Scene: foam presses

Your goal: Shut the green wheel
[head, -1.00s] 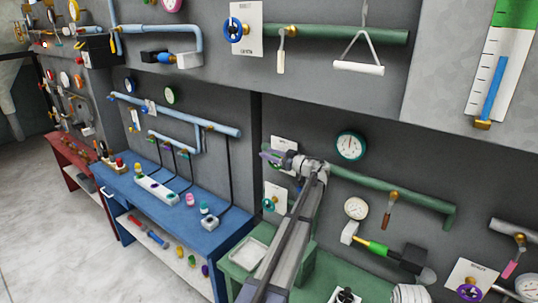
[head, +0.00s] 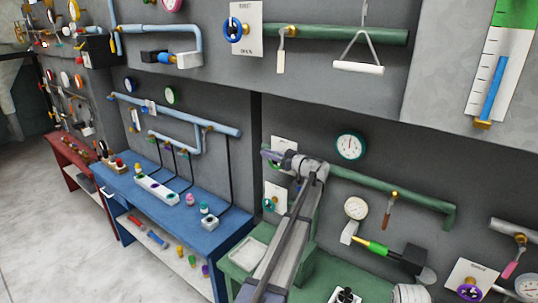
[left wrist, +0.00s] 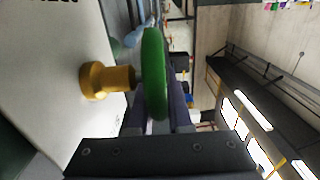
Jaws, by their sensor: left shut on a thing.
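The green wheel (left wrist: 154,72) shows edge-on in the left wrist view, on a brass stem (left wrist: 97,81) that stands out from a white plate (left wrist: 50,85). My left gripper (left wrist: 155,105) is shut on the wheel, with its dark fingers at the rim. In the head view, my left gripper (head: 270,157) is at the wall, in front of a white plate (head: 284,146) at the left end of a green pipe. There the gripper hides most of the wheel. My right gripper is not in view.
A teal wheel (head: 269,204) on another plate sits just below my left gripper. A round gauge (head: 350,146) and the green pipe (head: 390,190) are to the right. A green bench (head: 330,272) stands below, with a blue bench (head: 225,240) to its left.

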